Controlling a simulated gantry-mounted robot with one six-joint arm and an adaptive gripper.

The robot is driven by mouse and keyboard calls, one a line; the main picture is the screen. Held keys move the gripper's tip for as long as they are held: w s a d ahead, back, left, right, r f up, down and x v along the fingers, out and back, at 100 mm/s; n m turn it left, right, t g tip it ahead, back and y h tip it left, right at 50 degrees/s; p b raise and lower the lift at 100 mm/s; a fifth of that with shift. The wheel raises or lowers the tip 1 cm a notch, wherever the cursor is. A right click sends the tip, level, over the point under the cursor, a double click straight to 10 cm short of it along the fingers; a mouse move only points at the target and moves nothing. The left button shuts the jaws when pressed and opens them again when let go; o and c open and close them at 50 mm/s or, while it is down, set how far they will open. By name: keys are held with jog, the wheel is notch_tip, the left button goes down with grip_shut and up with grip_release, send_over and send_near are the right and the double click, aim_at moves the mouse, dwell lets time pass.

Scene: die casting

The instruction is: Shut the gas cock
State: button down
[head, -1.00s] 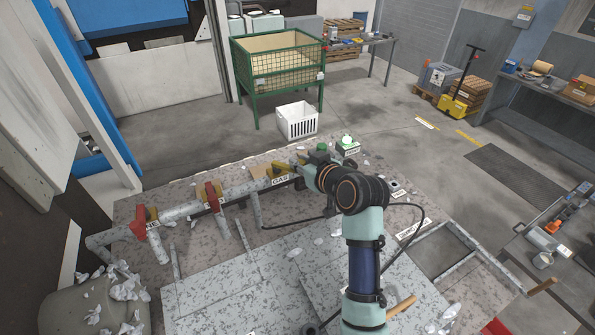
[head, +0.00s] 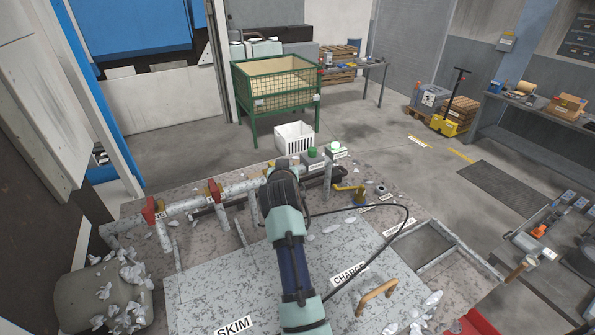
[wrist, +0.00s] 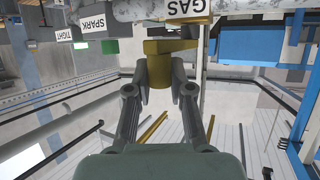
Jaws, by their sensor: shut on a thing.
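The gas cock (wrist: 170,46) shows in the wrist view as a yellow handle with a yellow block below it, close under the pipe's white GAS label (wrist: 187,8). My gripper (wrist: 158,84) is shut on the yellow block, with one finger on each side. In the head view my wrist hides the cock, the GAS label and my fingertips. How far the handle is turned I cannot tell.
Two red-handled valves (head: 152,211) and (head: 213,191) sit on the grey pipe at the left. A black cable (head: 385,207) loops beside my arm.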

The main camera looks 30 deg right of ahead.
jog(key=shift+a+f+m+g+h+b, duration=0.3)
jog(key=shift+m+h+b, duration=0.05)
jog(key=shift+m+h, duration=0.15)
jog(key=shift+a+m+g+h, duration=0.2)
jog(key=shift+m+g+h, duration=0.1)
jog(key=shift+h, duration=0.1)
jog(key=shift+r+b, duration=0.1)
jog(key=shift+b, duration=0.2)
jog(key=c, duration=1)
grip_release()
jog(key=shift+r, duration=0.15)
jog(key=v, duration=1.2)
jog(key=shift+a, duration=0.1)
